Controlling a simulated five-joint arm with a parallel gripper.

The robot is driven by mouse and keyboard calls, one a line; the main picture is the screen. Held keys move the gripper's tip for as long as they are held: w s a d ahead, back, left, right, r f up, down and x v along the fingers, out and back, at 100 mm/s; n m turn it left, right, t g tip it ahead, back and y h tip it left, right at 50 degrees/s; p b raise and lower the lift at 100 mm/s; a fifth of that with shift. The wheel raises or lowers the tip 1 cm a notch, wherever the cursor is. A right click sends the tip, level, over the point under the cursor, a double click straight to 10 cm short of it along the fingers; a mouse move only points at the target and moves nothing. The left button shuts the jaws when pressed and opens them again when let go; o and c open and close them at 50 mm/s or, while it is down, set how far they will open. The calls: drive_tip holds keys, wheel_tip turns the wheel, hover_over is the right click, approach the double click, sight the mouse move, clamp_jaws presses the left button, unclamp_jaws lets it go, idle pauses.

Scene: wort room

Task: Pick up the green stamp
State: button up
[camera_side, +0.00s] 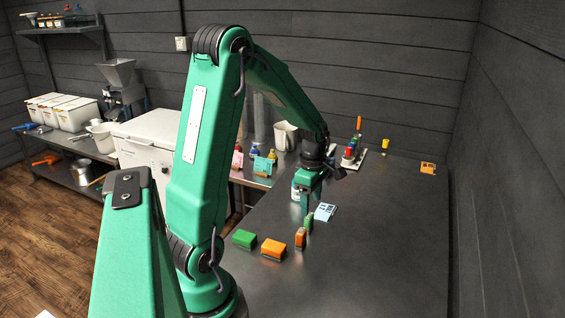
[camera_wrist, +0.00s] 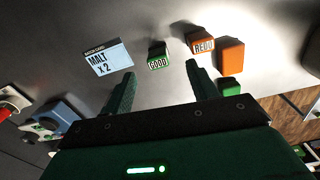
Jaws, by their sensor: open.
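The green stamp (camera_wrist: 158,55) stands on the dark table, with "GOOD" on the face that shows in the wrist view. In the side view the green stamp (camera_side: 308,223) is a thin upright piece beside the orange stamp (camera_side: 300,238). The orange stamp also shows in the wrist view (camera_wrist: 201,42), marked "REDO". My gripper (camera_wrist: 158,74) is open and empty, its fingers apart. In the wrist view the green stamp appears beyond and between the fingertips. In the side view my gripper (camera_side: 307,200) is just behind the stamp; its exact height is hard to tell.
A green block (camera_side: 244,239) and an orange block (camera_side: 273,249) lie left of the stamps. A card (camera_wrist: 109,57) reading "MALT x 2" lies close by. The table's right and front are clear.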

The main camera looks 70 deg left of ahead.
sight(309, 219)
drive_tip(key=shift+a+f+n, duration=0.5)
drive_tip(key=shift+f+n, duration=0.1)
drive_tip(key=shift+d+f, duration=0.1)
drive_tip(key=shift+f, duration=3.8)
drive_tip(key=c, duration=1.1)
drive_tip(key=shift+r, duration=0.2)
drive_tip(key=shift+r, duration=0.45)
wheel_tip(309, 219, up, 3)
drive_tip(key=shift+w, duration=0.1)
drive_tip(key=d+r, duration=0.2)
drive_tip(key=d, duration=0.2)
drive_tip(key=d+r, duration=0.2)
drive_tip(key=d, duration=0.1)
drive_tip(key=d+r, duration=0.2)
drive_tip(key=d, duration=0.2)
drive_tip(key=shift+d+r, duration=0.3)
drive_tip(key=shift+r, duration=0.1)
